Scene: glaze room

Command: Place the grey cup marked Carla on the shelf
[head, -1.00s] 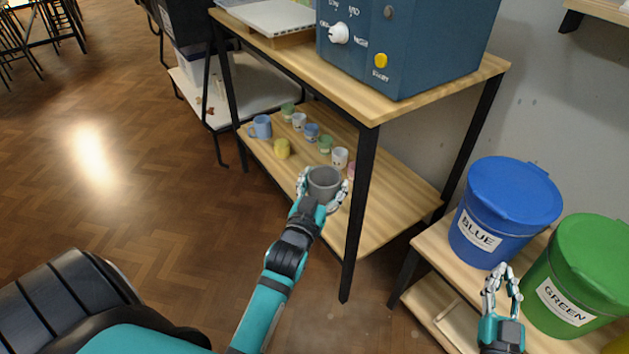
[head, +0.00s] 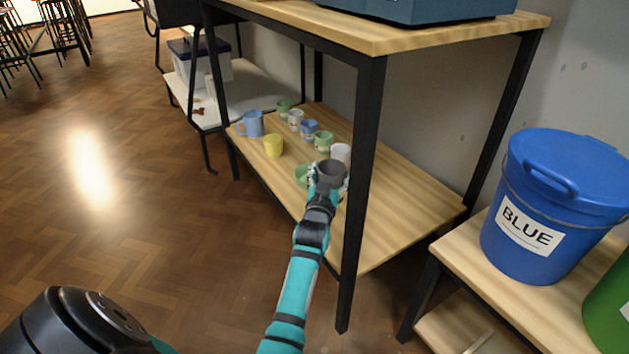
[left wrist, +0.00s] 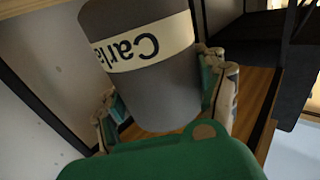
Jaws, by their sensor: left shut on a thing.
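The grey cup marked Carla (head: 332,171) is held in my left gripper (head: 328,181), its dark opening facing up in the head view. The fingers are shut around its sides. In the left wrist view the cup (left wrist: 165,85) fills the middle, and its cream band with the name Carla reads upside down. The shelf (head: 405,200) is the lower wooden board of a black-framed rack. The cup is over the front part of this board; I cannot tell whether it touches it. My right gripper is out of the head view.
Several small cups stand on the shelf, among them a blue mug (head: 251,124), a yellow cup (head: 273,145) and a white cup (head: 341,152). A black post (head: 360,170) rises just right of the grey cup. The board's right side is clear. A blue bucket (head: 545,255) stands right.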

